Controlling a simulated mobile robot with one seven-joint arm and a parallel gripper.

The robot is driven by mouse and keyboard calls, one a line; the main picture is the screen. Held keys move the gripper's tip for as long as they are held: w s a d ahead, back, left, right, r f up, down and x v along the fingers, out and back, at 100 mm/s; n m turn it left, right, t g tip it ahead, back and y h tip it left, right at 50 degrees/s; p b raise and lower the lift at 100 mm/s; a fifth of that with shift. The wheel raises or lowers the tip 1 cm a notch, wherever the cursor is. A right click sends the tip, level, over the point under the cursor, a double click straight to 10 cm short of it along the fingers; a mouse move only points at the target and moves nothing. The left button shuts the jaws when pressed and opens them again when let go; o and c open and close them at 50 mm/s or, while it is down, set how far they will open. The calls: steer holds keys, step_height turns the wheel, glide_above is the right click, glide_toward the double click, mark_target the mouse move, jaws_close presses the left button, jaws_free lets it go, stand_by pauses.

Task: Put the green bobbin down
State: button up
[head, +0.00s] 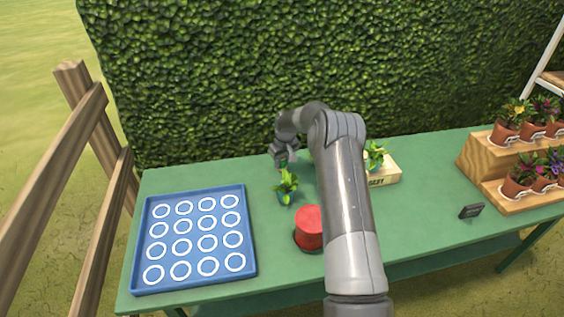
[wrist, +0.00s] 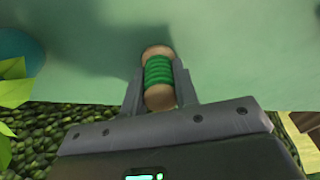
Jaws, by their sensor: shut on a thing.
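The green bobbin (wrist: 159,72) is a spool with green thread and tan wooden ends. In the wrist view it sits between the two fingers of my gripper (wrist: 160,88), which is shut on it. The green table surface shows beyond it, with a dark shadow to its left. I cannot tell whether the bobbin touches the table. In the head view my gripper (head: 285,156) is over the back of the green table (head: 260,173), behind a leafy plant (head: 287,184). The bobbin is too small or hidden to make out there.
A blue tray (head: 249,266) with white rings lies at the left. A red cylinder (head: 309,222) stands near the middle. A wooden box (head: 386,178) with a plant is behind my arm. Potted flowers (head: 518,181) stand on a stepped wooden stand at the right. A hedge (head: 240,80) rises behind the table.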

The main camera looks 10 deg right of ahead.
steer(key=o, duration=1)
steer(key=shift+f, duration=0.15)
steer(key=shift+c, duration=0.2)
